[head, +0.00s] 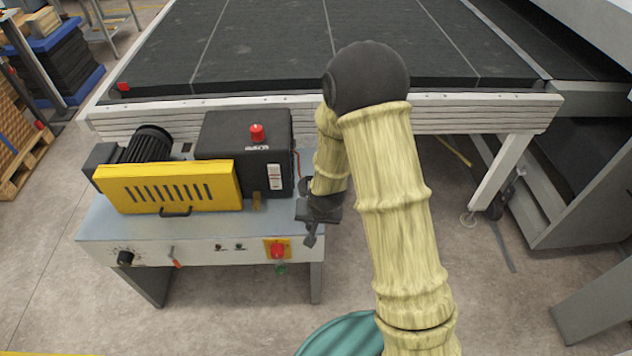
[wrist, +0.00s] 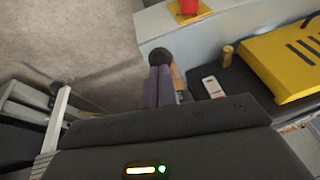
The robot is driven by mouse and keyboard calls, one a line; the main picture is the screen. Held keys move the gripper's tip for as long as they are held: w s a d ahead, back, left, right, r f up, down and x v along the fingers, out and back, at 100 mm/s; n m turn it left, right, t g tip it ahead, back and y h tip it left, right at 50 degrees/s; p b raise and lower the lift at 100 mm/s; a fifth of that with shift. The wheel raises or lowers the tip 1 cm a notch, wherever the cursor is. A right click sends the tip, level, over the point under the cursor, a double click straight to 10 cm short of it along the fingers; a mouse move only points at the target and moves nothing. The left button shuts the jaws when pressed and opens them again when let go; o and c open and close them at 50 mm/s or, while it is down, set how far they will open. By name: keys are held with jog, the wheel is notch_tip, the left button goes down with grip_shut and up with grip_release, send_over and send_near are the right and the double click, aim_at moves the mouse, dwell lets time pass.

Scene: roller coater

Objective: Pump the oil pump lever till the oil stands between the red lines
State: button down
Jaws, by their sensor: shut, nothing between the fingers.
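The black oil tank (head: 240,150) stands on the bench and has a red cap (head: 257,132) on top. Its white sight gauge (head: 275,177) faces front and also shows in the wrist view (wrist: 213,87); red marks show, but the oil level is too small to read. My gripper (head: 310,240) is shut and empty at the tank's right, by the bench end. In the wrist view a dark round knob (wrist: 160,57), seemingly the pump lever's, shows just beyond my purple fingers (wrist: 158,82); I cannot tell whether they touch. The lever's rod is not clear.
A yellow guard (head: 170,187) and motor (head: 145,143) sit left of the tank. A brass fitting (head: 257,201) is below the gauge. The bench front (head: 200,250) carries knobs and a red stop button (head: 278,250). The conveyor frame (head: 450,115) runs behind. Floor (head: 480,300) is open at right.

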jog(key=shift+f+b, duration=0.5)
jog(key=shift+f, duration=0.25)
jog(key=shift+s, duration=0.2)
jog(key=shift+s+f, duration=0.15)
jog(key=shift+f, duration=0.05)
jog(key=shift+w+r+p, duration=0.2)
jog(key=shift+r+p, duration=0.25)
jog(key=shift+r, duration=0.25)
jog(key=s+v, duration=0.1)
jog(key=v, duration=1.1)
jog(key=shift+s+d+f+p, duration=0.2)
jog(key=shift+s+p, duration=0.2)
